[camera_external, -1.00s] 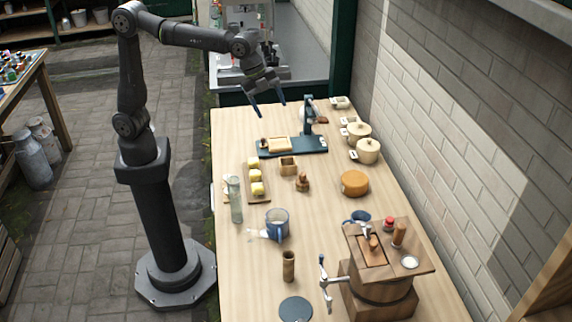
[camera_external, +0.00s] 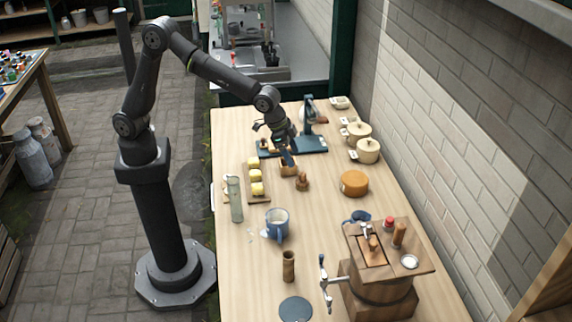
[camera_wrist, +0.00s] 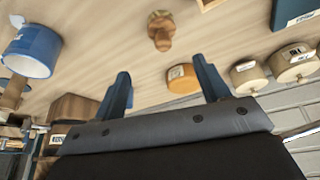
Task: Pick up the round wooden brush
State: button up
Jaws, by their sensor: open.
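The round wooden brush (camera_external: 302,182) stands on the table, a small brown piece with a round base and a knob-like handle. In the wrist view the brush (camera_wrist: 160,30) is at the top centre, beyond my fingertips. The fingers do not appear to touch the brush.
A tray with yellow blocks (camera_external: 256,177), a pale bottle (camera_external: 235,199) and a blue mug (camera_external: 277,223) are left of the brush. An orange round (camera_external: 354,183) is right. A blue stand (camera_external: 308,143) is behind.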

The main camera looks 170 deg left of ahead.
aim_at(301, 173)
jog(key=x, duration=0.7)
jog(key=shift+a+f, duration=0.1)
jog(key=shift+f, duration=0.1)
jog(key=shift+s+x, duration=0.15)
jog(key=shift+x, duration=1.15)
jog(key=shift+s+x, duration=0.15)
jog(key=shift+x, duration=1.2)
jog(key=c, duration=1)
jog(key=shift+c, duration=0.2)
